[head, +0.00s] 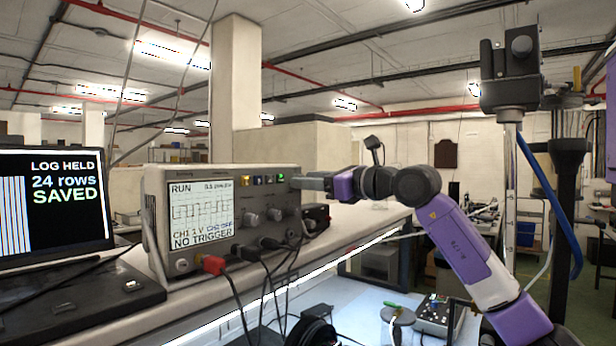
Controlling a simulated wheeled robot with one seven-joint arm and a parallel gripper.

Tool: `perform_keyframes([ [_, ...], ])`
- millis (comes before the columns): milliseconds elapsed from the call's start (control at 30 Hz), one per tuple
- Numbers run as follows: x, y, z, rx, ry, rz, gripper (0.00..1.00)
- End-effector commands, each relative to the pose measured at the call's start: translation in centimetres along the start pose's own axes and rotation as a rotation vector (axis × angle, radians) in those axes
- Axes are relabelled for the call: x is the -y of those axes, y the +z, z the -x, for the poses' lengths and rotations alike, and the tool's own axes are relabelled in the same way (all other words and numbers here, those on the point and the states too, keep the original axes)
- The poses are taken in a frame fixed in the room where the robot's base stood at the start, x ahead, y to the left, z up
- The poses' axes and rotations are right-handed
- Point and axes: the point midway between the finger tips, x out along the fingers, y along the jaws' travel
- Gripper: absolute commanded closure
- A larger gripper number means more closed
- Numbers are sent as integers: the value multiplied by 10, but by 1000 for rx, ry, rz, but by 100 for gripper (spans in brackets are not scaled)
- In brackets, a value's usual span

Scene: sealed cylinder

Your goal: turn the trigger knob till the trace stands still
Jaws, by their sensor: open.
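The oscilloscope (222,172) stands on the bench shelf, facing me at an angle. Its screen (202,213) reads RUN, 0.5 ms/div, CH1 1 V and NO TRIGGER, with a square-wave trace (200,208). Two grey knobs show on its front panel, a left knob (251,219) and a right knob (274,214). I cannot read which is the trigger knob. My gripper (296,183) is open, seen side-on at the panel's upper right edge, above and to the right of both knobs. Whether it touches the oscilloscope is unclear.
A laptop (52,205) at left reads LOG HELD, 24 rows SAVED. A small black box (316,217) stands right of the oscilloscope. Below is a lit white bench (350,305) with a control box (436,316).

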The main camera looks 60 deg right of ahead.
Motion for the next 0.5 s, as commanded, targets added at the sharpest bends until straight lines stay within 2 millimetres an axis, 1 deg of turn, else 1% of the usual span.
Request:
perform_keyframes([
  [100,0,0,-4,0,0,1,56],
  [300,0,0,-4,0,0,1,56],
  [333,0,0,-4,1,0,1,58],
  [367,0,0,-4,1,0,1,64],
  [400,0,0,-4,1,0,1,72],
  [467,0,0,-4,1,0,0,83],
  [500,0,0,-4,1,0,0,91],
])
